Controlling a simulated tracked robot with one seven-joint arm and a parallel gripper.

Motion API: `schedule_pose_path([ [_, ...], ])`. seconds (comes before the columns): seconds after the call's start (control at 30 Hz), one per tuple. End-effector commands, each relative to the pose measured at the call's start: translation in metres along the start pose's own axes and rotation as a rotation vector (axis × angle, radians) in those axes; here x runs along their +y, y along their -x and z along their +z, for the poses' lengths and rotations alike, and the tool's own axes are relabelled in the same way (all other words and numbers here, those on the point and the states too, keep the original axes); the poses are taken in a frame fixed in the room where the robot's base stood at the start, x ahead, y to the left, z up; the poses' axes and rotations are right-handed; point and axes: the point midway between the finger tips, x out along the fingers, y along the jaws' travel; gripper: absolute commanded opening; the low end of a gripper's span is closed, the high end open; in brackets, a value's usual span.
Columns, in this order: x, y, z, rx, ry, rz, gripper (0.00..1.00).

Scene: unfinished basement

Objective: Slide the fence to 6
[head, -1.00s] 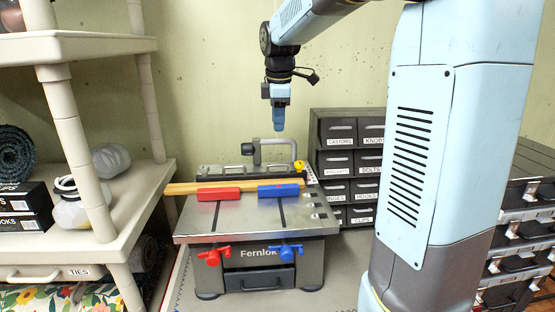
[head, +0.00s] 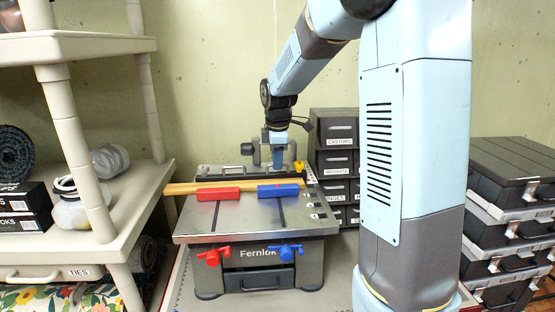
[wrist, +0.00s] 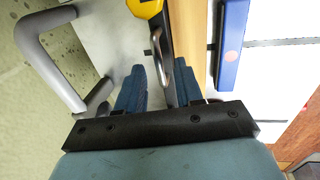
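The grey Fernlok machine (head: 255,226) stands in the middle of the head view. A dark fence (head: 225,172) with a metal handle lies across its back, a yellow knob (head: 298,167) at its right end. Numbers on the scale at the right edge (head: 318,214) are too small to read. My gripper (head: 278,169) points down at the back of the machine, left of the yellow knob. In the wrist view its fingers (wrist: 159,72) are apart, with the metal handle (wrist: 163,62) seen between them. Contact with the handle cannot be told.
A wooden strip (head: 178,188) lies in front of the fence, with a red block (head: 218,194) and a blue block (head: 278,190) against it. A grey curved bracket (wrist: 38,62) stands behind. Shelves (head: 130,215) are at left, labelled drawers (head: 334,163) at right.

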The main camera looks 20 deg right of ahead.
Motion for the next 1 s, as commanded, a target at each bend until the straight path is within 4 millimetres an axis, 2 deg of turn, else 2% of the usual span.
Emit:
schedule_pose_path([
  [0.37,0.0001,-0.0037,-0.0004,0.000,0.000,0.001,0.35],
  [0.73,0.0001,-0.0035,-0.0007,0.000,0.001,0.001,0.00],
  [1.0,0.0000,-0.0035,-0.0009,0.000,0.001,0.001,0.00],
])
